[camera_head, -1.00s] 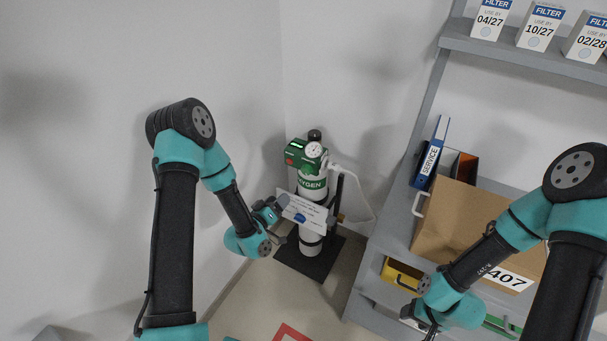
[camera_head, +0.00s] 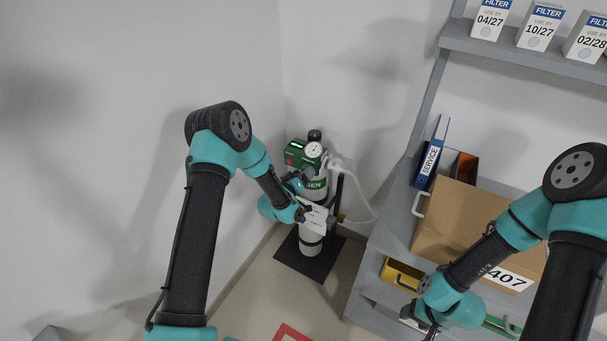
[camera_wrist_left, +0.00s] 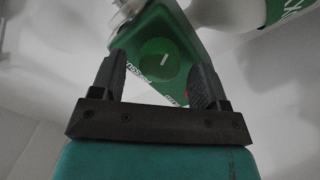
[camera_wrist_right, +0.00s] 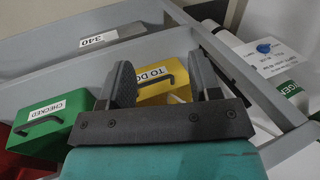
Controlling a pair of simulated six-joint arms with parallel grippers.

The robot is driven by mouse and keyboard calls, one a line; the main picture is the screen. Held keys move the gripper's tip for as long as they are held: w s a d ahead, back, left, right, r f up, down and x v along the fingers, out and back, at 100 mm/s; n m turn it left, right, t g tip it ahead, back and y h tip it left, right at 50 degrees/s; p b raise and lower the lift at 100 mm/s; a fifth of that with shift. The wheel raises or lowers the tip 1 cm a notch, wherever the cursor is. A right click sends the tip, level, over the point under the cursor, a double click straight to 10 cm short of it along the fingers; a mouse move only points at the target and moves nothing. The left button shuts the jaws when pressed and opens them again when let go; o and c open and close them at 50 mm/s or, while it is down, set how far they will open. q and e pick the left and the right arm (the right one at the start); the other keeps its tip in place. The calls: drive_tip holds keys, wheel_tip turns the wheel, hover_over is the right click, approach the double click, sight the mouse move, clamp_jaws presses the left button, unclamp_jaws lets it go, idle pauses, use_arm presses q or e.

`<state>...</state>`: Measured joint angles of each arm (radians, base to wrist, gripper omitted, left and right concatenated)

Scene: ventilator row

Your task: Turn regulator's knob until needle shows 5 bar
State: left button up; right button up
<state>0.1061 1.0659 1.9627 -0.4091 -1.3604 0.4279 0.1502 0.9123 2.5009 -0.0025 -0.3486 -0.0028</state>
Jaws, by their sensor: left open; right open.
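The green regulator (camera_head: 296,152) sits on top of the white oxygen cylinder (camera_head: 309,243), with a round white gauge (camera_head: 314,149) on its face. The needle is too small to read. In the left wrist view, the green round knob (camera_wrist_left: 160,61) with a white mark lies between and beyond the fingertips of my left gripper (camera_wrist_left: 161,66). This gripper is open and also shows in the head view (camera_head: 304,180), just below the regulator. I cannot tell whether its fingers touch the knob. My right gripper (camera_wrist_right: 163,80) is open and empty, by the shelf unit at the right.
A card (camera_head: 313,217) hangs on the cylinder, partly behind my left arm. A pale hose (camera_head: 371,205) loops right of the cylinder. The grey shelf unit (camera_head: 398,232) holds a cardboard box (camera_head: 450,222), a blue binder (camera_head: 431,155) and a yellow drawer box (camera_head: 397,273).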

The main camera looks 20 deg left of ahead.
use_arm(q)
drive_tip(key=shift+w+d, duration=0.1)
drive_tip(key=shift+w, duration=0.15)
drive_tip(key=c, duration=0.9)
drive_tip(key=shift+m, duration=0.4)
drive_tip(key=m, duration=1.1)
drive_tip(key=shift+r+g+y, duration=0.1)
drive_tip(key=shift+g+y, duration=0.2)
drive_tip(key=shift+y, duration=0.1)
drive_tip(key=shift+m, duration=0.3)
